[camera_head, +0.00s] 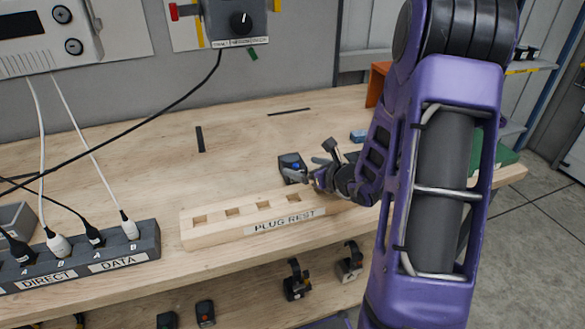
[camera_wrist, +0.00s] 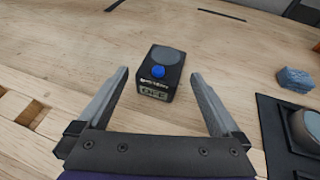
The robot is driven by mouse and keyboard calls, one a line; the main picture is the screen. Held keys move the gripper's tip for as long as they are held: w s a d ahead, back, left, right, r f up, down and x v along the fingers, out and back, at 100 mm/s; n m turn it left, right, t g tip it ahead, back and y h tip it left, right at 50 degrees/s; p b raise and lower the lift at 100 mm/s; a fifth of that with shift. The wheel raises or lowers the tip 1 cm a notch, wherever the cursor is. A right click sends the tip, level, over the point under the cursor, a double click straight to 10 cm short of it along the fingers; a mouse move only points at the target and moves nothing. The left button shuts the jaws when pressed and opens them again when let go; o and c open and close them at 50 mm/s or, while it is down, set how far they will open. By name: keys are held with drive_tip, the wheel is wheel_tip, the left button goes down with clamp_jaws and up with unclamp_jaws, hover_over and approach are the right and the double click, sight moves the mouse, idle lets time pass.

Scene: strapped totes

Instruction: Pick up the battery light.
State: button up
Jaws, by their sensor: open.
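The battery light is a small black box (camera_wrist: 160,74) with a round grey lens, a blue button and a label that seems to read OFF. It stands on the wooden bench in the wrist view, ahead of and between my fingertips. In the head view the light (camera_head: 291,164) sits behind the plug rest, partly hidden by my gripper. My gripper (camera_wrist: 160,76) is open, with one finger to each side of the light and a gap on both sides. In the head view my gripper (camera_head: 318,165) is low over the bench top.
The wooden plug rest (camera_head: 222,224) lies in front of the light. A socket strip (camera_head: 80,262) with plugs and cables is at left. A blue block (camera_wrist: 296,80) and a dark round-topped device (camera_wrist: 305,128) are at right in the wrist view.

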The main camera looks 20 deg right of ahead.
sight(292, 168)
drive_tip(key=shift+x, duration=1.4)
clamp_jaws()
